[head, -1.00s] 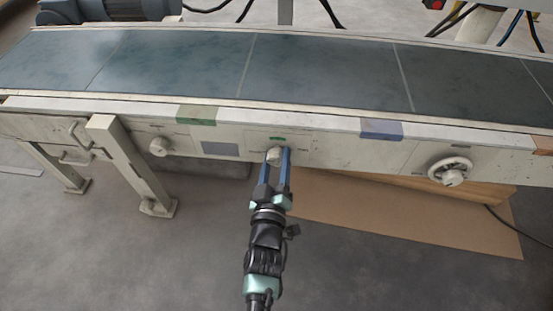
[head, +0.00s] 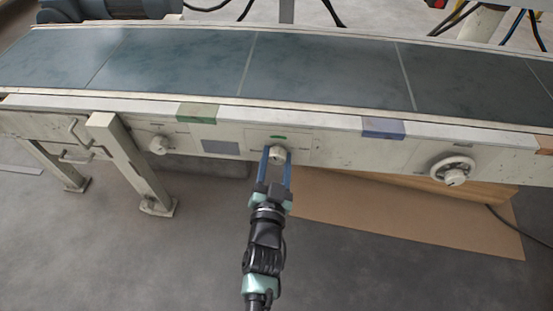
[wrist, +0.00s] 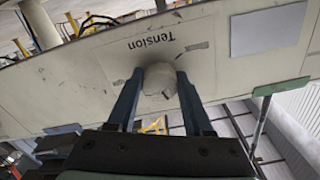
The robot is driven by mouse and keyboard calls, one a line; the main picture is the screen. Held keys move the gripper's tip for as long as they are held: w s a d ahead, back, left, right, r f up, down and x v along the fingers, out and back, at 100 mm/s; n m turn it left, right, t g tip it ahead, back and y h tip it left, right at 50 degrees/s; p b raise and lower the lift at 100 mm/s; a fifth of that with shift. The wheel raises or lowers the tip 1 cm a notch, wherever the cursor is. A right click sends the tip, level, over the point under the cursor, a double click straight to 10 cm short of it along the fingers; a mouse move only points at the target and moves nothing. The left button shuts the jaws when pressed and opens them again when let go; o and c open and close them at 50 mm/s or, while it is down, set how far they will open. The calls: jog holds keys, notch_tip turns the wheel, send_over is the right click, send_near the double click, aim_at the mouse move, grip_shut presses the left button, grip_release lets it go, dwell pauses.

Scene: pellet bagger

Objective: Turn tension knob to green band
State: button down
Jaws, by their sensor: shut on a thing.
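In the wrist view my gripper (wrist: 158,88) is shut on the knob. The green band is not clearly visible in the wrist view.
The conveyor belt (head: 320,72) runs above. A metal leg (head: 130,160) stands at left. The floor in front is open, with a brown board (head: 390,215) at right.

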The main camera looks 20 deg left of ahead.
jog(key=shift+m, duration=1.7)
jog(key=shift+c, duration=1.5)
grip_release()
jog(key=shift+s, duration=0.1)
jog(key=p+v, duration=0.3)
jog(key=v, duration=1)
jog(key=shift+p, duration=0.3)
